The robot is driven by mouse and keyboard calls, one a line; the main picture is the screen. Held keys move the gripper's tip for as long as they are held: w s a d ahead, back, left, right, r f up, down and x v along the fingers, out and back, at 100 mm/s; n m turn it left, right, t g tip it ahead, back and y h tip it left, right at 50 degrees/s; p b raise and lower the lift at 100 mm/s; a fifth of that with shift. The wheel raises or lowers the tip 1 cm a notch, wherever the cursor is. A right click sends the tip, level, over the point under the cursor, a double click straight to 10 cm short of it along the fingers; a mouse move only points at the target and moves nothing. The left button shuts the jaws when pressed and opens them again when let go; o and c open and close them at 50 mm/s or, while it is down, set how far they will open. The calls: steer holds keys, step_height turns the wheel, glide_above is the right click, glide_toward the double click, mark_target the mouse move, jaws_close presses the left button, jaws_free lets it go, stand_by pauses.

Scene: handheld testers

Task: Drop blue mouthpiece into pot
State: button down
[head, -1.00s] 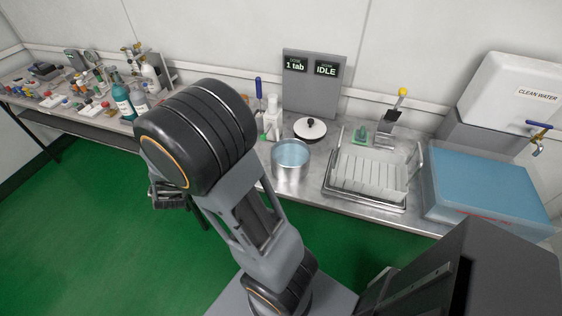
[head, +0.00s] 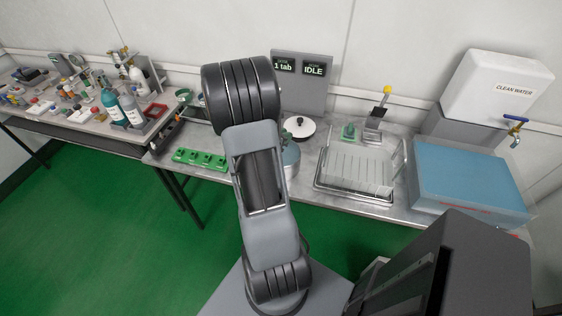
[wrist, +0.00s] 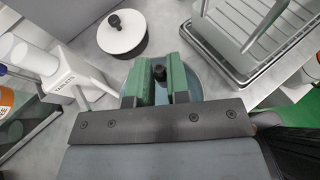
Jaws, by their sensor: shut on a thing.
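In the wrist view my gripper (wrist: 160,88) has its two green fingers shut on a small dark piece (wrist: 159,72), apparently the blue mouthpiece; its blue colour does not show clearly. The fingers are over the round pot, whose blue-grey inside (wrist: 205,82) shows around and beyond them. The gripper hides much of the pot, and I cannot tell the height between them. In the head view only the right side of the pot (head: 291,160) shows past my arm.
A white lid (head: 299,128) with a black knob lies behind the pot. A dish rack (head: 355,188) stands to its right, and a blue-topped tub (head: 468,175) farther right. A green rack (head: 200,159) lies at left.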

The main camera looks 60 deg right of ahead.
step_height(320, 180, down, 6)
steer(key=b, duration=0.4)
steer(key=c, duration=1)
jaws_free()
steer(key=v, duration=1.4)
steer(key=shift+s+d+r, duration=0.1)
